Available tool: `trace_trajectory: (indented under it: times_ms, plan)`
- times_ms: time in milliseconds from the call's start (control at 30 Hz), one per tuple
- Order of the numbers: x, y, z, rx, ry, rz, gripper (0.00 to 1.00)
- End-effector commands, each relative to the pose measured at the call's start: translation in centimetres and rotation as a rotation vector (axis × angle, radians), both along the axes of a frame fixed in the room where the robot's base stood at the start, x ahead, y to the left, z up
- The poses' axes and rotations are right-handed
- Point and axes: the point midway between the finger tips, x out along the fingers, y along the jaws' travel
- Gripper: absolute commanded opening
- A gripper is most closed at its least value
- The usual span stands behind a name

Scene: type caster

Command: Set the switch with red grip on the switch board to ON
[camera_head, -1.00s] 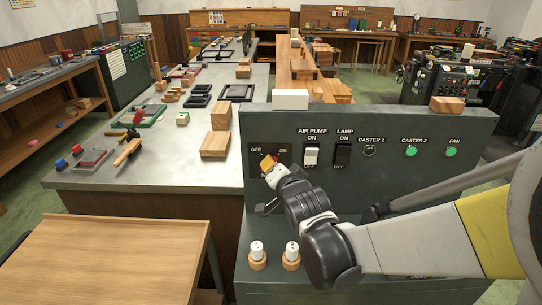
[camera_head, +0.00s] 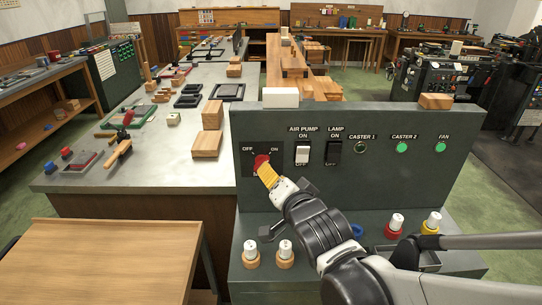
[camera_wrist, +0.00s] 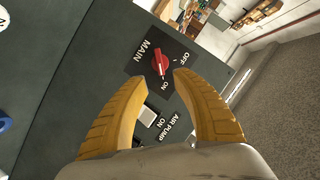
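The switch with the red grip (camera_head: 261,162) is on the upright switch board (camera_head: 400,178), at its left end between the OFF and ON labels. In the wrist view, the red grip (camera_wrist: 160,65) sits on a dark plate marked MAIN, OFF and ON. I cannot tell for sure which label it points to. My gripper (camera_head: 267,174) has yellow fingers and is just in front of and below the red grip in the head view. In the wrist view, my gripper (camera_wrist: 161,80) is open and empty, its fingertips apart and the grip beyond the gap between them.
The white air pump switch (camera_head: 303,153) and black lamp switch (camera_head: 334,153) are right of the red grip. White-topped knobs (camera_head: 285,249) stand on the ledge below. A white block (camera_head: 281,97) and a wooden block (camera_head: 436,101) lie on the board's top edge.

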Motion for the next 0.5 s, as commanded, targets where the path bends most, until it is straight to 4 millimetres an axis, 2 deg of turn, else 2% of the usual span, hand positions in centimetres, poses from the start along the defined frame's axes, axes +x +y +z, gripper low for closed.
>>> trace_trajectory:
  times_ms: [200, 500]
  plan:
    - [-2.0, -0.5, 0.6, 0.0, 0.0, 0.0, 0.33]
    - [-2.4, -0.6, 0.7, 0.0, 0.0, 0.0, 0.33]
